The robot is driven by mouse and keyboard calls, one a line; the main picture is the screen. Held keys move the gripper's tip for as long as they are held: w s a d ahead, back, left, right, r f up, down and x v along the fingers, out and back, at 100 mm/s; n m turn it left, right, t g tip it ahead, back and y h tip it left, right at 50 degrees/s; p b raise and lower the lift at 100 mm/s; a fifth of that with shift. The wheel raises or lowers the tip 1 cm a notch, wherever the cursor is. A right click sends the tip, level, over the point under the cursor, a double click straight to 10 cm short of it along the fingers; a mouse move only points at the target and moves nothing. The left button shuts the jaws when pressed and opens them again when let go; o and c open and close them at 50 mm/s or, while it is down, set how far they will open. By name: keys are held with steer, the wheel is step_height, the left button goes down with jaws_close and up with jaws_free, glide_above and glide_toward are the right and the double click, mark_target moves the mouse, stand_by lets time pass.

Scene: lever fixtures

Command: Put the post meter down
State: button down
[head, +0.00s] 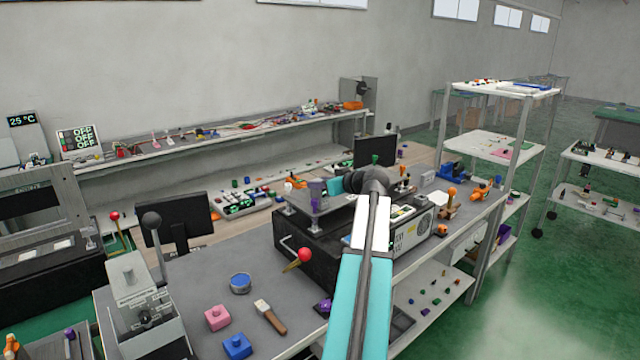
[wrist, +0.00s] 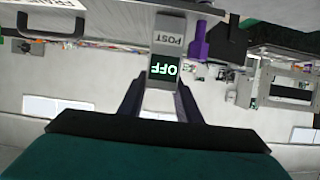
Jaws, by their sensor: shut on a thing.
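The post meter (wrist: 166,45) is a small grey block marked POST with a lit display reading OFF. It appears upside down in the wrist view, between the fingers of my gripper (wrist: 162,88), which is shut on it. In the head view my dark wrist is over the black machine (head: 290,255) on the grey bench (head: 210,275); the meter cannot be made out clearly there. A purple lever (wrist: 201,42) stands close beside the meter in the wrist view. Whether the meter touches anything beneath it cannot be told.
A red-knobbed lever (head: 304,255) sticks out at the machine's front. Left on the bench are a grey lever box (head: 140,300), a pink block (head: 217,318), a blue block (head: 237,346), a round blue-topped tin (head: 240,283) and a wooden-handled tool (head: 270,317). Bare bench lies between them.

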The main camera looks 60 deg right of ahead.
steer(key=shift+f, duration=0.1)
steer(key=c, duration=1.3)
jaws_free()
steer(key=shift+r, duration=0.2)
steer(key=shift+s+a, duration=0.1)
steer(key=shift+s, duration=0.25)
steer(key=b+v, duration=0.3)
steer(key=v, duration=0.8)
steer(key=shift+a+r+b, duration=0.1)
steer(key=shift+r+b, duration=0.05)
steer(key=shift+b, duration=0.15)
steer(key=shift+s, duration=0.1)
